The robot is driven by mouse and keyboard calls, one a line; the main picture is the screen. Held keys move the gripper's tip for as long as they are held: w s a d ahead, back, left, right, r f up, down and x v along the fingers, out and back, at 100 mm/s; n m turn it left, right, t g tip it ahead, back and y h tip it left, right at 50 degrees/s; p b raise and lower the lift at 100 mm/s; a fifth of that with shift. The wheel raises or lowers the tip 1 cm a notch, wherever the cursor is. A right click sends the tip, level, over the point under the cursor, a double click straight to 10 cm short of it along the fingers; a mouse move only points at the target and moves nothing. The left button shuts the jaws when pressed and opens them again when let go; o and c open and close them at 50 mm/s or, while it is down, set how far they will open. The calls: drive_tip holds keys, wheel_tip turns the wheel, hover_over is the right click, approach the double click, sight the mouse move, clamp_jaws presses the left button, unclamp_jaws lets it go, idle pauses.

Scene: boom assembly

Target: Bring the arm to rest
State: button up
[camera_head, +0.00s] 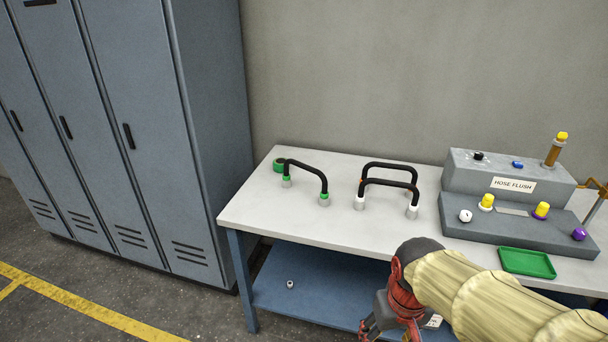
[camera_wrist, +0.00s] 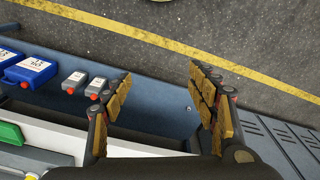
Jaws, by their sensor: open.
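My arm, in a pale padded sleeve, reaches in from the lower right of the head view. My gripper (camera_head: 388,334) hangs in front of the table's front edge and is partly cut off by the picture's bottom. In the wrist view, my gripper (camera_wrist: 160,85) has its two padded fingers spread wide, with nothing between them. It is apart from the white table (camera_head: 330,226).
Black hoses with green (camera_head: 307,170) and white ends (camera_head: 388,183) stand on the table. The grey hose flush block (camera_head: 512,180) and green tray (camera_head: 527,262) are at right. Blue (camera_wrist: 28,70) and grey containers stand on the lower shelf (camera_head: 325,297). Lockers (camera_head: 130,120) stand left.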

drive_tip(key=s+d+r+m+t+p, duration=0.1)
drive_tip(key=s+r+t, duration=0.3)
drive_tip(key=r, duration=0.7)
drive_tip(key=shift+s+d+r, duration=0.25)
drive_tip(key=shift+s+d, duration=0.1)
drive_tip(key=shift+s, duration=0.65)
